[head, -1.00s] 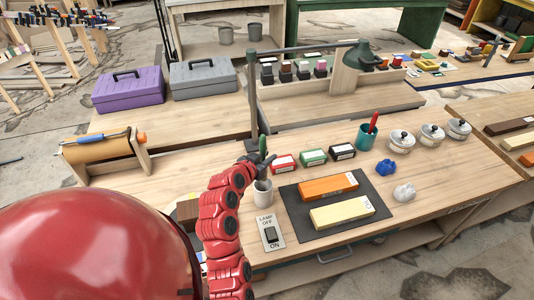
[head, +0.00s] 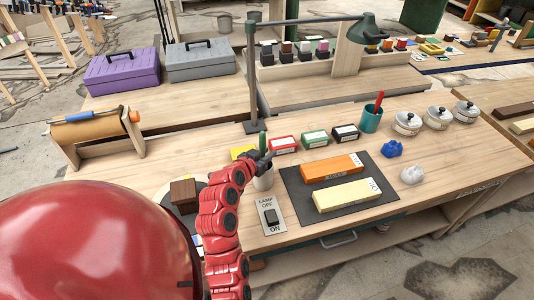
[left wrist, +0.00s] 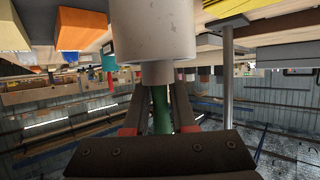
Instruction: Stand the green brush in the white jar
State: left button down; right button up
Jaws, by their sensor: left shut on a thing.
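The white jar (head: 263,182) stands on the workbench, left of the dark mat. My left gripper (head: 265,160) is just above the jar's mouth and is shut on the green brush (head: 262,139), which stands roughly upright with its green end above the fingers. In the left wrist view, which is upside down, the fingers (left wrist: 160,115) hold the green handle (left wrist: 161,105). A narrower pale part (left wrist: 157,72) lies between the handle and the jar (left wrist: 152,30). I cannot tell how far the brush's lower end is inside the jar. My right gripper is not in view.
Small red (head: 284,145), green (head: 315,139) and black (head: 345,132) boxes sit behind the jar. A lamp switch plate (head: 270,215) lies in front of it. The mat (head: 293,190) with two sharpening stones is to the right. A lamp post (head: 251,80) rises behind.

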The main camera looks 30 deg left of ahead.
pick_arm(q)
jog(key=shift+f, duration=0.2)
jog(key=c, duration=0.7)
grip_release()
jog(key=shift+o, duration=0.2)
jog(key=shift+s, duration=0.15)
jog(key=p+v, duration=0.9)
jog(key=v, duration=0.8)
jog(key=shift+p, duration=0.3)
jog(key=shift+a, duration=0.1)
